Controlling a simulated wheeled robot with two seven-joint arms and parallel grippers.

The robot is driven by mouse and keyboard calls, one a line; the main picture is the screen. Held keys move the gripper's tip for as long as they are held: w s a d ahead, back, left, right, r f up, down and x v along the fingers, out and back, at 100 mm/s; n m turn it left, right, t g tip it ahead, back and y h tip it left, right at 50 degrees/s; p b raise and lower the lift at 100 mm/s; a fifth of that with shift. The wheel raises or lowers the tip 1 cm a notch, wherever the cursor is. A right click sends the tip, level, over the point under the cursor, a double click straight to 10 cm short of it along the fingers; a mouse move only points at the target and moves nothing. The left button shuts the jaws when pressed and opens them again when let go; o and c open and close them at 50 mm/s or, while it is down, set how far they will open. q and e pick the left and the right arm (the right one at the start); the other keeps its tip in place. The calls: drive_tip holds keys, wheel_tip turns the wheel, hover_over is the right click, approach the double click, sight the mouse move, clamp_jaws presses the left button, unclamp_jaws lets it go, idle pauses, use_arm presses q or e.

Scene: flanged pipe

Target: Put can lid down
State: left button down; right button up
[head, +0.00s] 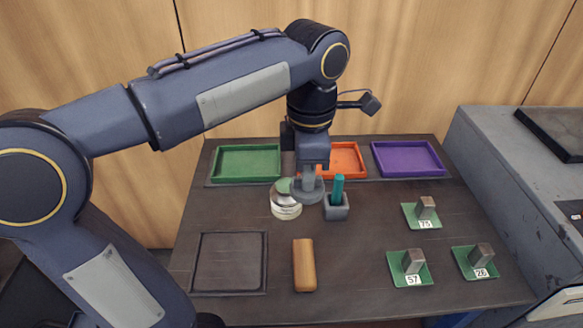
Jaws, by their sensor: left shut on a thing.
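My left arm comes in from the left and reaches down over the middle of the table. My left gripper (309,180) points down and is shut on a round grey piece that looks like the can lid (308,194). The lid is partly hidden by the fingers. A shiny, pale round can (286,208) stands just left of the gripper, with something green (283,185) at its top. The lid overlaps the can's right edge in the picture; I cannot tell whether they touch. My right gripper is not in view.
A grey holder (336,212) with a teal peg (338,187) stands just right of the gripper. Green (247,147), orange (357,146) and purple (438,145) trays line the back. A dark square mat (229,262), a tan block (304,265) and numbered green plates (410,281) lie in front.

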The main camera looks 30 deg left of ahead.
use_arm(q)
drive_tip(key=s+a+f+n+b, duration=0.2)
drive_tip(key=s+a+f, duration=0.1)
drive_tip(key=a, duration=0.3)
drive_tip(key=s+a+f+n+b, duration=0.2)
drive_tip(key=s+a+f, duration=0.2)
drive_tip(key=a, duration=0.2)
drive_tip(key=w+a+f, duration=0.2)
drive_tip(key=a, duration=0.1)
drive_tip(key=w+a+f, duration=0.3)
drive_tip(key=w+a+f+b, duration=0.1)
drive_tip(key=w+a+f, duration=0.2)
drive_tip(key=shift+w+a+f, duration=0.1)
drive_tip(key=shift+w+a, duration=0.1)
drive_tip(key=shift+w, duration=0.05)
drive_tip(key=shift+w+a+f, duration=0.25)
drive_tip(key=shift+f, duration=0.15)
drive_tip(key=shift+w+a+f+b, duration=0.1)
drive_tip(key=shift+f+b, duration=0.05)
drive_tip(key=shift+f, duration=0.75)
drive_tip(key=shift+w+a+f+b, duration=0.1)
drive_tip(key=shift+f+b, duration=0.05)
drive_tip(key=shift+f, duration=0.75)
drive_tip(key=shift+f, duration=0.15)
drive_tip(key=c, duration=1.6)
unclamp_jaws()
drive_tip(key=shift+o, duration=0.5)
